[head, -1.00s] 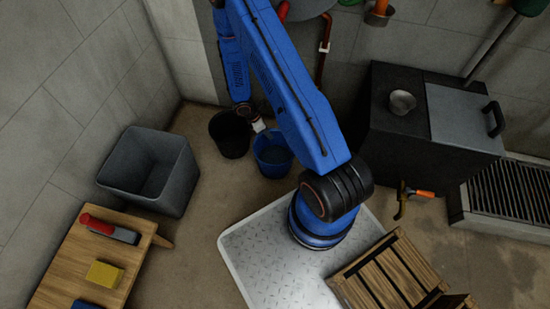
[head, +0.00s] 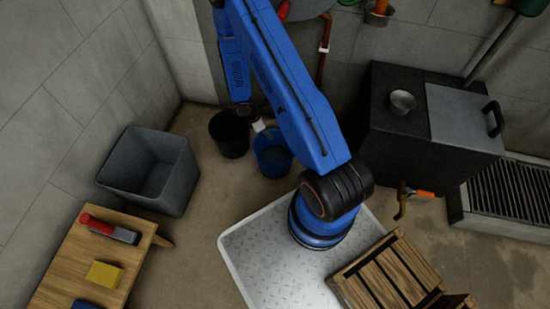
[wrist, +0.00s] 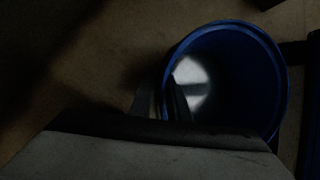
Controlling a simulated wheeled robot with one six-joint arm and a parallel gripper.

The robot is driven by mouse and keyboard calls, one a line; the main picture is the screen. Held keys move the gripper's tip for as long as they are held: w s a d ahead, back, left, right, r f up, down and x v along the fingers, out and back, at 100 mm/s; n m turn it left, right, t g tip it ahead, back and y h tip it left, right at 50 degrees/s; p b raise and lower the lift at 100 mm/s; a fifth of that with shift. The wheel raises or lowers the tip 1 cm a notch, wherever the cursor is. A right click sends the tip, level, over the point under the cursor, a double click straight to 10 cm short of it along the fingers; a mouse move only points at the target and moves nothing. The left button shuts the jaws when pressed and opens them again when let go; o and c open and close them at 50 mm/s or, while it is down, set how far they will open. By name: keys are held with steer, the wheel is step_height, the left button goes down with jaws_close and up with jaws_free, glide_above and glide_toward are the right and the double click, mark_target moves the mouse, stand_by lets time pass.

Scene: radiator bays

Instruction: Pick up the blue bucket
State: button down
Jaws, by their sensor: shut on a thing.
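The blue bucket (head: 272,160) stands on the floor below my arm in the head view, partly hidden by the arm. In the wrist view the blue bucket (wrist: 279,75) is open towards the camera, with a bright patch inside it. My gripper (wrist: 163,98) is at the left part of its rim, one dark finger outside the wall and one inside, shut on the wall. In the head view my gripper (head: 260,127) is small and partly hidden. I cannot tell whether the bucket is clear of the floor.
A black bucket (head: 230,148) stands close left of the blue one. A grey bin (head: 138,185), a wooden bench (head: 70,262), a dark box with a lid (head: 395,135), a floor grate (head: 515,195) and a wooden crate (head: 385,275) stand around. Bare floor lies between bin and buckets.

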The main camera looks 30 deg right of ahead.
steer(key=shift+r, duration=0.1)
stand_by(0.3)
steer(key=shift+r, duration=5)
steer(key=shift+r+g, duration=0.45)
steer(key=shift+g, duration=0.05)
